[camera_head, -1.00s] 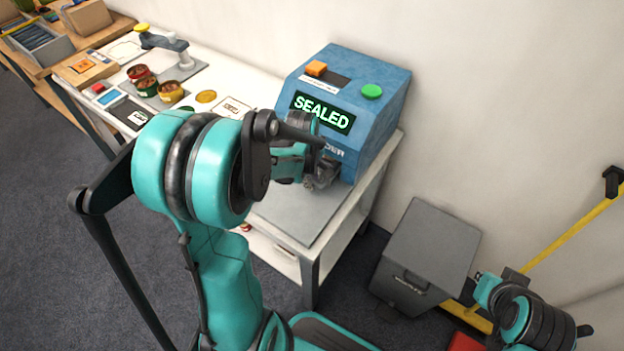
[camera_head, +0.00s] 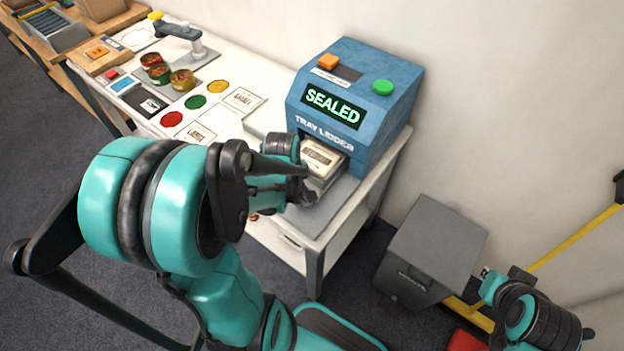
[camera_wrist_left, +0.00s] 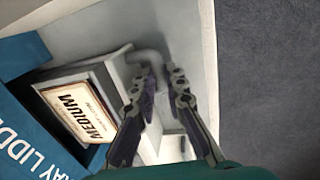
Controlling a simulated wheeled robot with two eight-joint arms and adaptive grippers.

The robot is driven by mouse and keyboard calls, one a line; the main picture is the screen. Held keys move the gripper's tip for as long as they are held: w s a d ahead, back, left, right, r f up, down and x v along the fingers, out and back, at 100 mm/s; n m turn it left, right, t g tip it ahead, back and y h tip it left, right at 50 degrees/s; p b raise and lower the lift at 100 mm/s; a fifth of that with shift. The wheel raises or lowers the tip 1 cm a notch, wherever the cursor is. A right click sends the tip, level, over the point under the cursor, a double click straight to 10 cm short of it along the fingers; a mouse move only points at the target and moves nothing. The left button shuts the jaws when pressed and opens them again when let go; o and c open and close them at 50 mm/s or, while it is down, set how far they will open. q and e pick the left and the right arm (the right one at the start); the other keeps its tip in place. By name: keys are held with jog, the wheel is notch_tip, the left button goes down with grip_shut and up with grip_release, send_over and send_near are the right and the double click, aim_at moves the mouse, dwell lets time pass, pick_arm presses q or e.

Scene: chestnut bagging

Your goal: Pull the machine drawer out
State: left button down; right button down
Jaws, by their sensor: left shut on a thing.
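The blue tray lidder (camera_head: 355,100) stands on the white table, its screen reading SEALED. Its grey drawer (camera_wrist_left: 110,70) is partly out of the front opening, with a tray labelled MEDIUM (camera_wrist_left: 80,108) lying in it. The tray also shows in the head view (camera_head: 318,157). My left gripper (camera_wrist_left: 165,75) is shut on the drawer's handle (camera_wrist_left: 146,56) at the drawer's front. In the head view the left gripper (camera_head: 300,192) is partly hidden by its own arm. My right gripper (camera_head: 487,274) is at the lower right, away from the machine; its jaws are too small to read.
The table holds coloured discs (camera_head: 195,102), label cards (camera_head: 243,99) and several small tins (camera_head: 158,74) left of the machine. A grey bin (camera_head: 435,245) stands on the floor to the right. The table's front edge lies close below the drawer.

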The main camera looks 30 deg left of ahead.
pick_arm(q)
jog(key=s+p, duration=0.1)
jog(key=s, duration=0.8)
jog(key=shift+a, duration=0.3)
jog(key=c, duration=1.8)
grip_release()
jog(key=shift+s, duration=0.15)
jog(key=shift+c, duration=0.2)
jog(key=shift+r, duration=0.1)
notch_tip(320, 180, up, 12)
jog(key=s, duration=0.1)
jog(key=shift+s+a, duration=0.15)
jog(key=shift+s, duration=0.2)
jog(key=shift+f, duration=0.2)
